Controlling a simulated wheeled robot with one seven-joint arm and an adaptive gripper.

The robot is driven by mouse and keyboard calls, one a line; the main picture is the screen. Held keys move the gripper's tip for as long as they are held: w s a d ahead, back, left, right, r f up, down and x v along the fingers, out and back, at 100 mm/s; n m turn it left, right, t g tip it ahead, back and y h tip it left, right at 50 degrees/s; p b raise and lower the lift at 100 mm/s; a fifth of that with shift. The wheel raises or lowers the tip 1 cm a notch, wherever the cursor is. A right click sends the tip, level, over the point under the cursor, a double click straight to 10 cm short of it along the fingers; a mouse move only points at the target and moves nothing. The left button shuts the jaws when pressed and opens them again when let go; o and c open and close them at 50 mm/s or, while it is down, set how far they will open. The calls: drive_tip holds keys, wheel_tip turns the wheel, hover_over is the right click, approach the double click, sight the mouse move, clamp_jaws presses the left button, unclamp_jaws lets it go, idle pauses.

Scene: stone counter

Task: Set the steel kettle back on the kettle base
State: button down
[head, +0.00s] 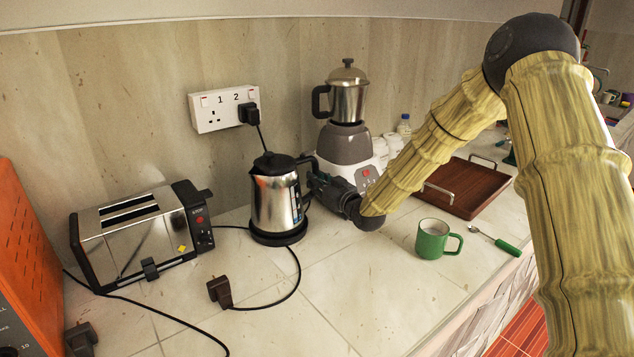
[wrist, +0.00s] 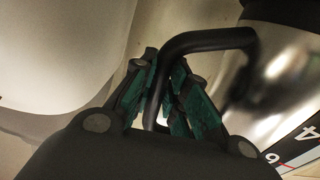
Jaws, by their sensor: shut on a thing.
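The steel kettle (head: 276,203) has a black lid and black handle. It stands upright over the round black kettle base (head: 280,239), lined up with it. I see no clear gap between them, but cannot tell whether it is fully seated. My gripper (head: 313,180) comes in from the right and is shut on the kettle's handle. In the wrist view, the green-padded fingers (wrist: 170,85) close around the black handle (wrist: 205,42), with the shiny kettle body (wrist: 285,75) to the right.
A toaster (head: 140,235) stands left of the kettle. A loose plug (head: 219,291) and cable lie in front. A blender (head: 346,130) stands behind my gripper. A green mug (head: 434,240), a spoon (head: 495,240) and a wooden tray (head: 468,190) are to the right. The front middle counter is clear.

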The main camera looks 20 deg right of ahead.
idle(0.6)
idle(0.3)
drive_tip(key=c, duration=1.3)
unclamp_jaws()
drive_tip(key=shift+c, duration=0.2)
drive_tip(key=shift+s+f, duration=0.1)
drive_tip(key=shift+f, duration=0.2)
drive_tip(key=v, duration=1.2)
drive_tip(key=shift+r, duration=0.2)
